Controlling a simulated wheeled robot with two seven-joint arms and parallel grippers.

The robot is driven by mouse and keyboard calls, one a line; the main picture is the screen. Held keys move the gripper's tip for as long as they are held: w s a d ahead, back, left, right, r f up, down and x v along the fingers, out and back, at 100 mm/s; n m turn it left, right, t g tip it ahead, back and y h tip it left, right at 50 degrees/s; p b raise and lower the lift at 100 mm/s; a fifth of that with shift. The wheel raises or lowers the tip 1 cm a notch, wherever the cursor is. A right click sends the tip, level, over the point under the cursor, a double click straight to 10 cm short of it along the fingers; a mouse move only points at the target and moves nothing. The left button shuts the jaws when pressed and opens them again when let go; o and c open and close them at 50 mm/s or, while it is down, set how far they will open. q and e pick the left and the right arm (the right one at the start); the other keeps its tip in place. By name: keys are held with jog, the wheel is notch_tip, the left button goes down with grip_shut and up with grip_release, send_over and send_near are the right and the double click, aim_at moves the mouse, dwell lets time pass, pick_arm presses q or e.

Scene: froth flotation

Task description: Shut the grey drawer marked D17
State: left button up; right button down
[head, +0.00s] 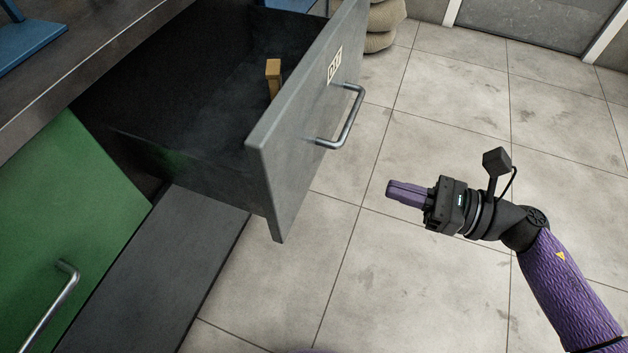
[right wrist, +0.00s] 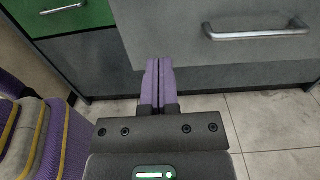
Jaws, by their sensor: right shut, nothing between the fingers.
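The grey drawer marked D17 (head: 290,140) is pulled far out of the cabinet in the head view. Its front carries a small white label and a metal bar handle (head: 346,120). A small wooden-coloured block (head: 273,76) stands inside. My right gripper (head: 390,191) is shut and empty, to the right of the drawer front and apart from it, over the floor. In the right wrist view the gripper's purple fingers (right wrist: 157,82) are together, with a grey front (right wrist: 190,30) and its handle (right wrist: 258,30) beyond them. My left gripper is not in view.
A green drawer front (head: 80,215) with a metal handle is at the left. A dark grey panel (head: 195,260) lies below the open drawer. A dark countertop (head: 70,60) is above. Stacked sacks (head: 383,22) stand at the back. The tiled floor at right is clear.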

aim_at(299, 158)
jog(key=b+x, duration=0.2)
jog(key=x, duration=1)
jog(key=shift+w+d, duration=0.1)
jog(key=shift+w+a, duration=0.2)
jog(key=shift+a, duration=0.35)
